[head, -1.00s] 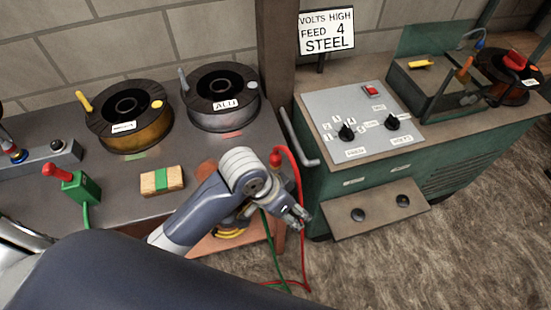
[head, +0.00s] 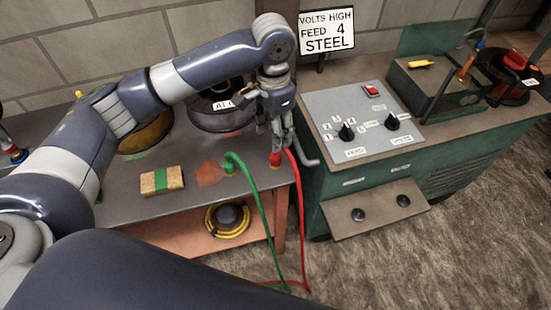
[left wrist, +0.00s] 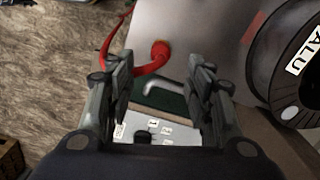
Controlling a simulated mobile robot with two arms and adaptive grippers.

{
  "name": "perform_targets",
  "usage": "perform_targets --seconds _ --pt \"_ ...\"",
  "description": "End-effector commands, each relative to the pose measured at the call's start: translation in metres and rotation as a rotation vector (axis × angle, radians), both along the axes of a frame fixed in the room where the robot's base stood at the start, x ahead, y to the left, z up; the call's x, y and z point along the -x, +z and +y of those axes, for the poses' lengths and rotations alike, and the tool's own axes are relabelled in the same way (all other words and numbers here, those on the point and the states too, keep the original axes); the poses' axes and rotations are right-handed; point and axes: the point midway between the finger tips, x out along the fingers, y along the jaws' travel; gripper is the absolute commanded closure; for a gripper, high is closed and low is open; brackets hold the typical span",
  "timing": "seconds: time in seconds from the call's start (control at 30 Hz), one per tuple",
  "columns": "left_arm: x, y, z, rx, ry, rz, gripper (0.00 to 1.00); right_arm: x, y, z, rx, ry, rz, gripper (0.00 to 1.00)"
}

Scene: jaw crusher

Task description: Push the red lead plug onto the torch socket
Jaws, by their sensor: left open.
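The red lead plug (head: 275,159) stands at the right edge of the workbench, its red cable hanging to the floor. It also shows in the left wrist view (left wrist: 160,50), just beyond the fingertips. My left gripper (head: 277,138) points down close above the plug. In the left wrist view its fingers (left wrist: 163,74) are spread with nothing between them gripped. Two dark round sockets, a left one (head: 358,214) and a right one (head: 403,200), sit on the lower front panel of the green welder (head: 335,185). I cannot tell which is the torch socket. My right gripper is out of view.
A green plug and cable (head: 232,163) stand left of the red plug. Wire spools (head: 222,118) and a wood-coloured block with a green band (head: 162,181) are on the bench (head: 120,212). A bent metal handle (head: 305,152) projects between bench and welder.

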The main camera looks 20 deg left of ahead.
Motion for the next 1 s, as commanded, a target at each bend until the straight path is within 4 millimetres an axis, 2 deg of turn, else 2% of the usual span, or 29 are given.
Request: perform_targets --seconds 0.27,0.5,0.6,1.0 --pt "0.000 -0.007 0.000 0.001 -0.001 0.001 0.52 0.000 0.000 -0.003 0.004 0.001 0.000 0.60" --pt "0.000 -0.044 0.000 0.001 0.000 0.001 0.52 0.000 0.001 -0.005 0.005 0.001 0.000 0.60" --pt "0.000 -0.053 -0.001 0.001 -0.001 -0.001 0.52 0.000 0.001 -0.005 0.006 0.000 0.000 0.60" --pt "-0.001 -0.059 -0.001 0.001 -0.001 -0.002 0.52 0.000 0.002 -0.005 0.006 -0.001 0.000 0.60"
